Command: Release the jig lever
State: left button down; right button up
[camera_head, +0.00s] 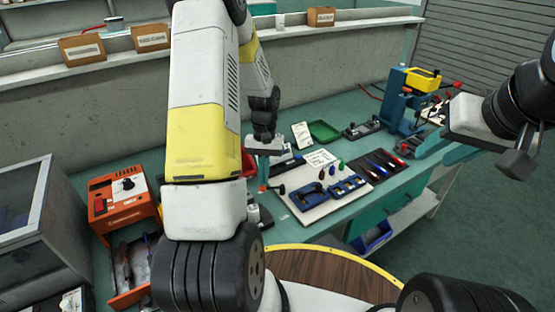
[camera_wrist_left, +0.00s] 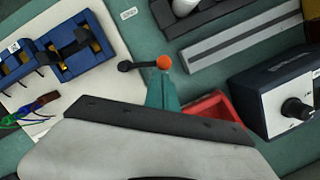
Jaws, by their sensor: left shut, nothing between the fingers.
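The blue jig (camera_head: 313,196) stands on a white board on the bench and also shows at the upper left of the left wrist view (camera_wrist_left: 82,48). A short black lever with a round black knob (camera_wrist_left: 125,66) lies beside the board's edge; it also shows in the head view (camera_head: 281,189). My left gripper (camera_head: 264,176) points down over this spot, its teal fingers shut and empty. An orange-red round piece (camera_wrist_left: 164,62) shows at the fingertips, at the lever's other end. I cannot tell whether fingers and lever touch. My right gripper (camera_head: 515,164) is far right above the floor; its fingers are not clear.
An orange power unit (camera_head: 122,198) stands at the left. A red bin (camera_wrist_left: 208,112) and a dark blue box with a black dial (camera_wrist_left: 280,95) are close to the left gripper. A green tray (camera_head: 324,130) and a tool mat (camera_head: 382,165) lie farther along the bench.

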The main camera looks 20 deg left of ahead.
aim_at(264, 188)
pick_arm(q)
jog(key=n, duration=0.1)
jog(key=s+n, duration=0.1)
jog(key=n, duration=0.1)
jog(key=shift+s+d+h, duration=0.1)
jog(key=shift+s+h, duration=0.15)
jog(key=shift+h, duration=0.05)
jog(key=s+n, duration=0.1)
jog(key=n, duration=0.2)
jog(key=shift+s+d+n+t+h, duration=0.3)
jog(key=shift+s+d+h, duration=0.1)
jog(key=n, duration=0.1)
jog(key=s+d+n, duration=0.1)
jog(key=n, duration=0.1)
jog(key=shift+s+d+n+t, duration=0.2)
jog(key=shift+n+t, duration=0.1)
jog(key=shift+t, duration=0.1)
jog(key=shift+s+d+n+h, duration=0.2)
jog(key=shift+d+n+h, duration=0.1)
jog(key=shift+n, duration=0.6)
jog(key=shift+w, duration=0.8)
